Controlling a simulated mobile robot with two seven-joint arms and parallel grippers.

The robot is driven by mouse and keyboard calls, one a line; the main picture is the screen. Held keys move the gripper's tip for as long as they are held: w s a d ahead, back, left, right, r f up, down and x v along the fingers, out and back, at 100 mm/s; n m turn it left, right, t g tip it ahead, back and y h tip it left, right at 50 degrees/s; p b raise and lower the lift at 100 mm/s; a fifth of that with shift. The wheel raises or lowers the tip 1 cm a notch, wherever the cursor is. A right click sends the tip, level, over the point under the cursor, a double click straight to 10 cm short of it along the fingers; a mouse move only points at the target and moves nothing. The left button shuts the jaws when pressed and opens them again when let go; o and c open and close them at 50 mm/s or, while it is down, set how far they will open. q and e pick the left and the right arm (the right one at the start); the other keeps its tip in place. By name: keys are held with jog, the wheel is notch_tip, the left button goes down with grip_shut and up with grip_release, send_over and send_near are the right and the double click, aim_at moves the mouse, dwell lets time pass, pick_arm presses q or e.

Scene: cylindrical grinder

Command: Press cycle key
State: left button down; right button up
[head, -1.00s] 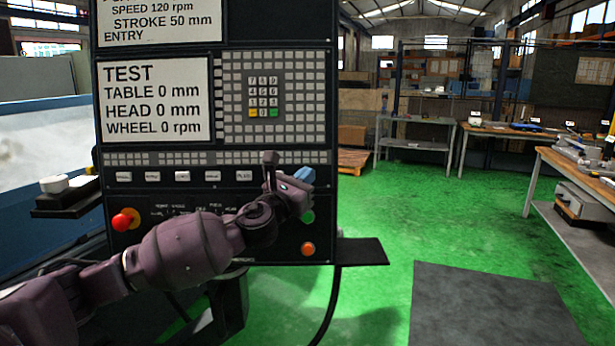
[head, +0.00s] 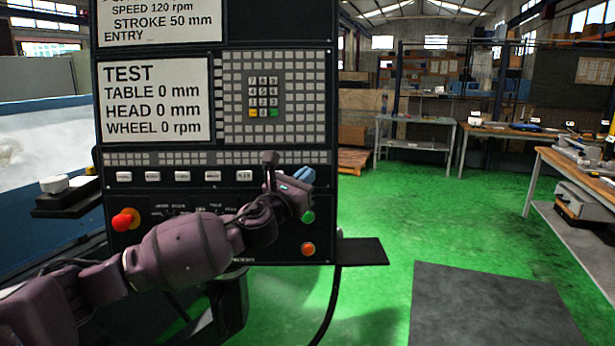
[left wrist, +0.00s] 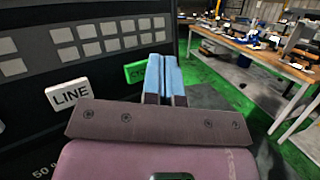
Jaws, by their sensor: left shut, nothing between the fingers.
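The control panel (head: 170,241) stands upright in front of me. The cycle key is a green key (left wrist: 136,72) in the left wrist view, right of a white key marked LINE (left wrist: 68,96). Only the start of its lettering shows, and the blue fingers partly cover its right side. In the head view my gripper hides its place at the right end of the key row. My left gripper (head: 304,175) is shut and empty, its blue fingertips (left wrist: 164,76) close in front of the panel. I cannot tell whether they touch the key.
A red knob (head: 125,219), a green round button (head: 308,217) and an orange button (head: 308,249) sit on the lower panel. A dark shelf (head: 362,251) juts out at right. Workbenches stand farther right, with open green floor between.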

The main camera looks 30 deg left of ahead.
pick_arm(q)
jog(key=shift+w, duration=0.1)
jog(key=shift+w+a+f, duration=0.1)
jog(key=shift+w+a, duration=0.15)
dwell(0.3)
jog(key=shift+w, duration=0.1)
